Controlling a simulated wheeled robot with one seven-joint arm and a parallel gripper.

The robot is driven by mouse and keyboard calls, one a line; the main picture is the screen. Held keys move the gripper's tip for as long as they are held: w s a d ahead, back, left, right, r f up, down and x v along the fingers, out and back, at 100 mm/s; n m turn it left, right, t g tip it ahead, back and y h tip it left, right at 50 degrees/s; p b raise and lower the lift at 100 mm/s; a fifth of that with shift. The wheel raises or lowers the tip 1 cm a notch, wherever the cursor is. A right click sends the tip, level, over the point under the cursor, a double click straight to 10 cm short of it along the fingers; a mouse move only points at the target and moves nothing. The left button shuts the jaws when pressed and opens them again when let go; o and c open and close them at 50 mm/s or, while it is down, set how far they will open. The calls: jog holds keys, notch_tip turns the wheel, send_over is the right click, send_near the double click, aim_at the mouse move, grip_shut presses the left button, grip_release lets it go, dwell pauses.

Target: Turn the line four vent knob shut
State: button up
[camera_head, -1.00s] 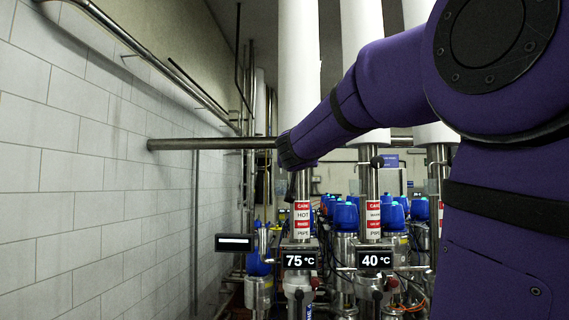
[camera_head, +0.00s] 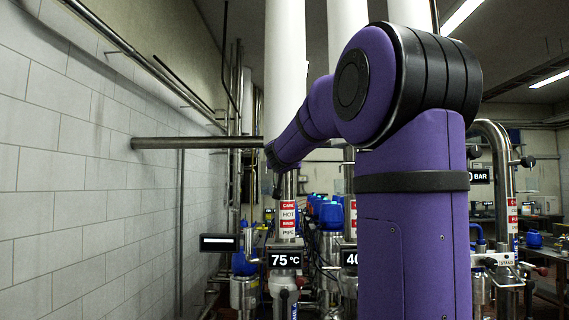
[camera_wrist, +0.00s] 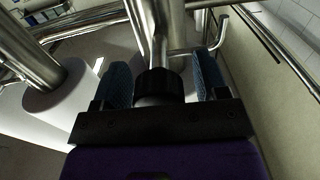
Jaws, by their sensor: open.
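In the wrist view, a black ribbed knob (camera_wrist: 158,84) sits on a steel pipe fitting (camera_wrist: 156,35). My gripper (camera_wrist: 162,76) is open, with one blue-grey pad to the left of the knob and one to the right. The knob lies between the pads with a visible gap on the right; I cannot tell whether it touches either pad. No line number is readable on it. In the head view, my purple arm reaches left to the hot pipe (camera_head: 288,190); the knob cannot be made out there and my fingers are not clearly visible.
A 75 °C display (camera_head: 285,259) is below the hot pipe, with a partly covered 40 °C display (camera_head: 349,259) beside it. A horizontal steel pipe (camera_head: 190,143) runs from the tiled wall (camera_head: 80,190) on the left. A curved steel pipe (camera_head: 499,165) stands at right.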

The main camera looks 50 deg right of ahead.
jog(key=c, duration=0.9)
jog(key=shift+m, duration=0.4)
jog(key=shift+s+d+f+m, duration=0.1)
jog(key=shift+f+m, duration=0.05)
jog(key=shift+m, duration=4.05)
jog(key=shift+s+f+m, duration=0.1)
jog(key=shift+f+m, duration=0.05)
jog(key=shift+m, duration=4.35)
